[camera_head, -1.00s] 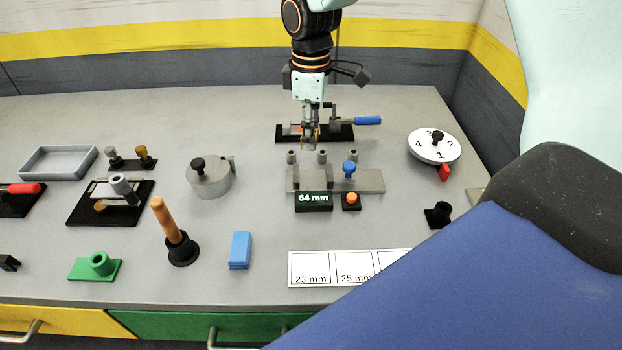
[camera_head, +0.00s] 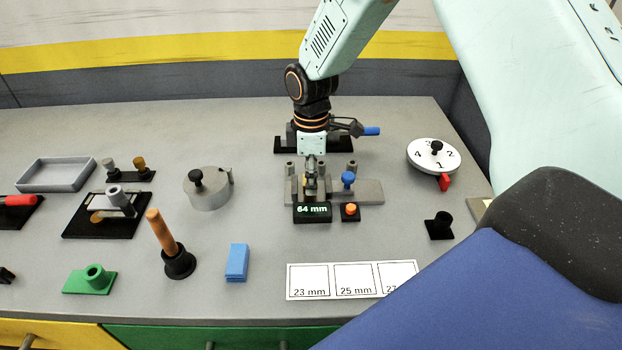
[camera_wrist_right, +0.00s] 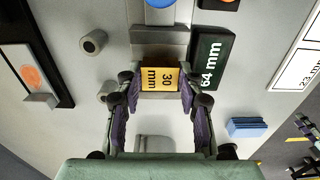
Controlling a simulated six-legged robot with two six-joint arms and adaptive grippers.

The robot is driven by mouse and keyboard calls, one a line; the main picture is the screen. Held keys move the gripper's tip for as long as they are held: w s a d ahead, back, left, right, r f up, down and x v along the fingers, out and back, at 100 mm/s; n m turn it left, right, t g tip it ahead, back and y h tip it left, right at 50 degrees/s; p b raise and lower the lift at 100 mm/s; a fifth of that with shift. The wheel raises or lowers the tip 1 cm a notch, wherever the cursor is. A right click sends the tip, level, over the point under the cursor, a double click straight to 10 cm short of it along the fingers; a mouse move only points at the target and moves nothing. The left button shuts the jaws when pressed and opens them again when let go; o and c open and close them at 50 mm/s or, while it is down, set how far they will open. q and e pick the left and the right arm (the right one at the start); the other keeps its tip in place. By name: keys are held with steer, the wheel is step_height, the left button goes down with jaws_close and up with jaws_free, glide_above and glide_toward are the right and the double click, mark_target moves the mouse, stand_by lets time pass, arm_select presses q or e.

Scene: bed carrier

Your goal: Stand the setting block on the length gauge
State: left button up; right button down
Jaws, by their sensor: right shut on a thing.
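The setting block (camera_wrist_right: 160,79) is yellow, marked 30 mm, and shows between the purple fingers of my right gripper (camera_wrist_right: 162,93) in the right wrist view. The right gripper is shut on it. In the head view the right gripper (camera_head: 311,188) points down over the left part of the length gauge (camera_head: 370,192), behind its display (camera_head: 312,210), which reads 64 mm. The gauge's grey bed also shows in the wrist view (camera_wrist_right: 158,36). I cannot tell whether the block touches the gauge. The gripper hides most of the block in the head view. My left gripper is out of view.
A blue knob (camera_head: 348,180) stands on the gauge, with an orange button (camera_head: 350,209) in front. Grey posts stand behind it. A clamp with a blue handle (camera_head: 371,131) is farther back. White labelled squares (camera_head: 352,279) lie in front, a numbered dial (camera_head: 433,157) at right.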

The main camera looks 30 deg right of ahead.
steer(key=shift+w+a+f, duration=0.1)
steer(key=shift+w+f, duration=0.1)
steer(key=shift+f, duration=0.3)
steer(key=shift+s+d, duration=0.35)
steer(key=c, duration=1.3)
jaws_free()
steer(key=shift+a, duration=0.1)
steer(key=o, duration=0.3)
steer(key=shift+w+a+f, duration=0.1)
steer(key=shift+w+a, duration=0.1)
steer(key=shift+o, duration=0.8)
steer(key=shift+d, duration=0.2)
steer(key=shift+s, duration=0.2)
steer(key=shift+w+a+r, duration=0.1)
steer(key=shift+r, duration=0.45)
step_height(320, 180, up, 11)
steer(key=p, duration=0.1)
steer(key=shift+r, duration=0.15)
